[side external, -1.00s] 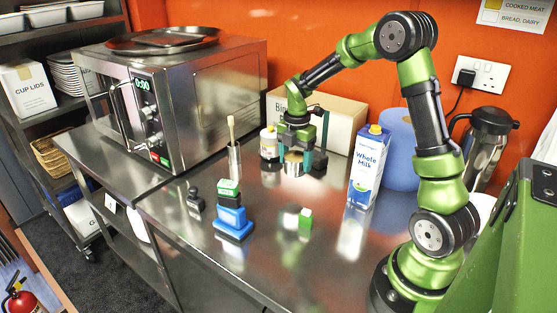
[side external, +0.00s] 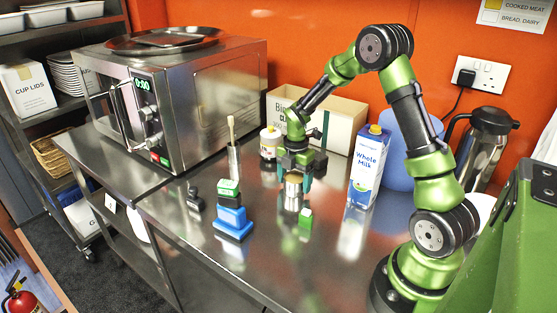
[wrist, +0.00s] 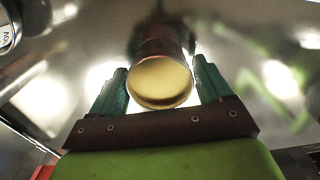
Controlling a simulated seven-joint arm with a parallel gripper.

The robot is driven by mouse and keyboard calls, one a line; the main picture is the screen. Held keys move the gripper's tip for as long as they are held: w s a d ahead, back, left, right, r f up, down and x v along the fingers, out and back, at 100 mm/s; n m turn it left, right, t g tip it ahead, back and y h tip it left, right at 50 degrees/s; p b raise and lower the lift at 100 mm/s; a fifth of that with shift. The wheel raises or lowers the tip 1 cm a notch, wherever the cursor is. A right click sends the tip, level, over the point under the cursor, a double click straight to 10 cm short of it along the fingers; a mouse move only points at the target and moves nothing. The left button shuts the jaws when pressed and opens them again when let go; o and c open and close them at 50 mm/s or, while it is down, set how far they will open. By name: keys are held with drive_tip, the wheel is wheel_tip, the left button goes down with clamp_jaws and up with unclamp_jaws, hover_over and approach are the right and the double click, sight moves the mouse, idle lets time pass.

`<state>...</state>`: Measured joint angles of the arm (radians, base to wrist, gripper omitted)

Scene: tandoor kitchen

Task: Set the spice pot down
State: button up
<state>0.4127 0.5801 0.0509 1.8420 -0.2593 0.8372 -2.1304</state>
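The spice pot (side external: 293,194) is a small metal cylinder on or just above the steel counter, below my gripper in the side view. In the wrist view the pot (wrist: 160,82) shows a round golden-yellow top and stands between my two green fingers. My gripper (side external: 294,180) points down and its fingers flank the pot closely on both sides, seemingly shut on it. Whether the pot's base touches the counter I cannot tell.
A small green block (side external: 305,217) sits close in front of the pot. The milk carton (side external: 366,168) is to the right. A white jar (side external: 269,143) and cardboard box (side external: 340,122) are behind.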

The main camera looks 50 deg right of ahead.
sight(295, 177)
drive_tip(key=shift+o, duration=1.2)
drive_tip(key=shift+r, duration=0.15)
wheel_tip(295, 177, up, 12)
drive_tip(key=s+a+r+m+t+y, duration=0.1)
drive_tip(key=s+a+r+m+t, duration=0.2)
drive_tip(key=s+a+r+m, duration=0.2)
drive_tip(key=s+a+r+m+t+y, duration=0.1)
drive_tip(key=s+a+r+m+t, duration=0.3)
drive_tip(key=s+a+m, duration=0.6)
drive_tip(key=a+r+m, duration=0.1)
drive_tip(key=a+m, duration=0.2)
drive_tip(key=m, duration=0.4)
drive_tip(key=shift+s+a+r, duration=0.25)
drive_tip(key=shift+r, duration=0.05)
